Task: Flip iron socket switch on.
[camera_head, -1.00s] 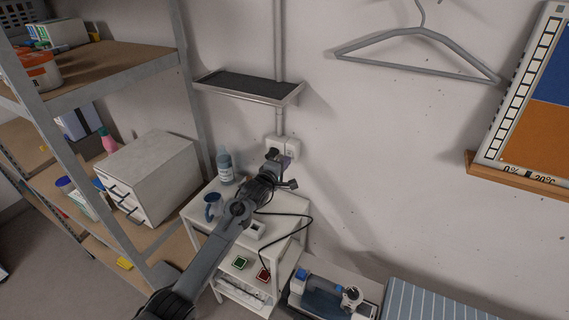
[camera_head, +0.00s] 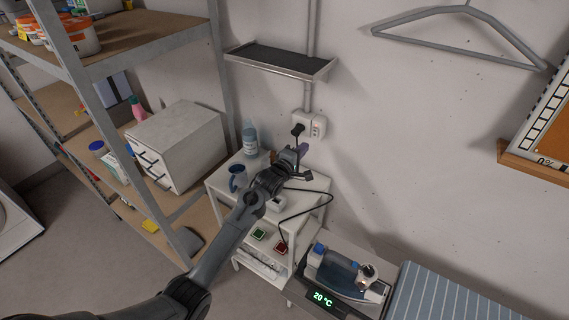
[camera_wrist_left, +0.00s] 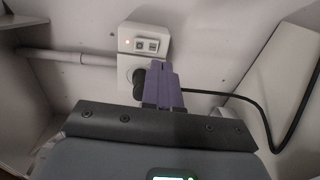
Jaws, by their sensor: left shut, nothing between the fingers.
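The iron's wall socket (camera_head: 317,126) is a pale box on the wall above the small white table, with a black plug in its left part. In the left wrist view the socket's switch panel (camera_wrist_left: 146,45) shows two small rockers and a lit orange-white dot. The black plug (camera_wrist_left: 139,80) sits below it with its cable running right. My left gripper (camera_head: 302,149) has purple fingers, is shut and empty, and is just below the socket. In the left wrist view its fingers (camera_wrist_left: 162,76) overlap the plug's right side; I cannot tell whether they touch. The iron (camera_head: 338,270) stands at lower right.
A blue bottle (camera_head: 250,139) and blue mug (camera_head: 237,178) stand on the white table (camera_head: 222,184). A wall shelf (camera_head: 280,71) is above the socket. The display below the iron reads 20 °C. A black cable (camera_head: 330,200) loops over the table's right side.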

